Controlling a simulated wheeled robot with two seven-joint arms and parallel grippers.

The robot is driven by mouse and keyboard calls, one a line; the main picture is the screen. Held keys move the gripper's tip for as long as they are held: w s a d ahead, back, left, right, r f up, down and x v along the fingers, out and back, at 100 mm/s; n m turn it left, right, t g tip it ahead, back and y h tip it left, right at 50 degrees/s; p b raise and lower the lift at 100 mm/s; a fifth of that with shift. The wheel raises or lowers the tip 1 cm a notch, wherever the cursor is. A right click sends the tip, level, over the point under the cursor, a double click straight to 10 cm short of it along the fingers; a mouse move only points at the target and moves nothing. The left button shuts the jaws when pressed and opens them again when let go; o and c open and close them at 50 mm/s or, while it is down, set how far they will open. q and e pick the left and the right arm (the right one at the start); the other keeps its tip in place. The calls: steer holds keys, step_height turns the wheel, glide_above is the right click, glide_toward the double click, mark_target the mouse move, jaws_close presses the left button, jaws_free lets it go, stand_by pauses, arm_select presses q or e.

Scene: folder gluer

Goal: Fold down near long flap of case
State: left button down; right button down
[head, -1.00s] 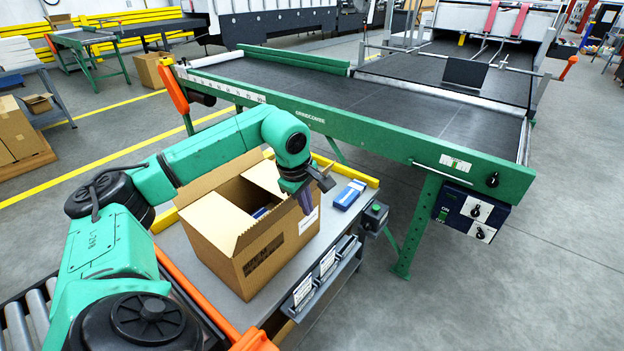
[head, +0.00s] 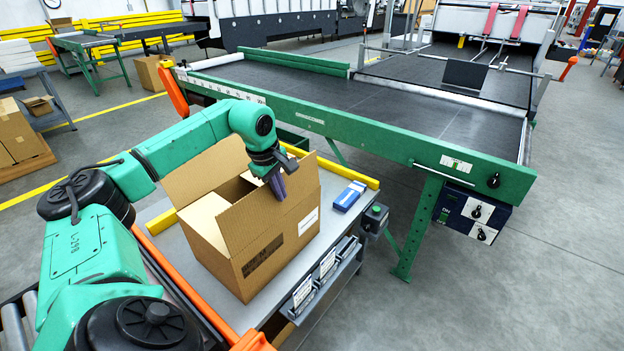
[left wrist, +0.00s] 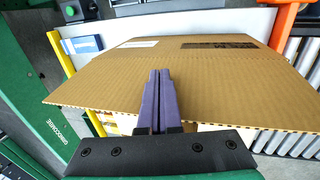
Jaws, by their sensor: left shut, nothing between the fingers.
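The open cardboard case (head: 225,268) stands on a grey table. Its near long flap (head: 250,222) is raised, with its free edge up, and hides much of the inside. My left gripper (head: 279,188) is shut and empty, with its fingers at the outer face of this flap near its upper edge. In the left wrist view the purple fingers (left wrist: 160,98) lie over the flap (left wrist: 105,85); whether they touch it is hard to tell. The far flap (head: 205,170) stands up and a left flap (head: 203,215) also shows. My right gripper is not in view.
A blue box (head: 349,196) lies on the table (head: 330,222) right of the case. A yellow rail (head: 345,171) runs behind it. The green-framed conveyor (head: 400,140) stands beyond. A small control box (head: 376,216) sits at the table's right edge.

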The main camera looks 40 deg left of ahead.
arm_select(q)
steer(key=shift+a+f, duration=0.1)
steer(key=shift+a, duration=1.05)
steer(key=shift+a+f, duration=0.25)
steer(key=shift+a, duration=0.4)
steer(key=shift+a+f, duration=0.25)
steer(key=shift+a, duration=0.35)
steer(key=a+f+b, duration=0.1)
steer(key=a+f, duration=0.2)
steer(key=shift+s+a+f+b, duration=0.1)
steer(key=shift+a+f+b, duration=0.1)
steer(key=shift+b, duration=0.1)
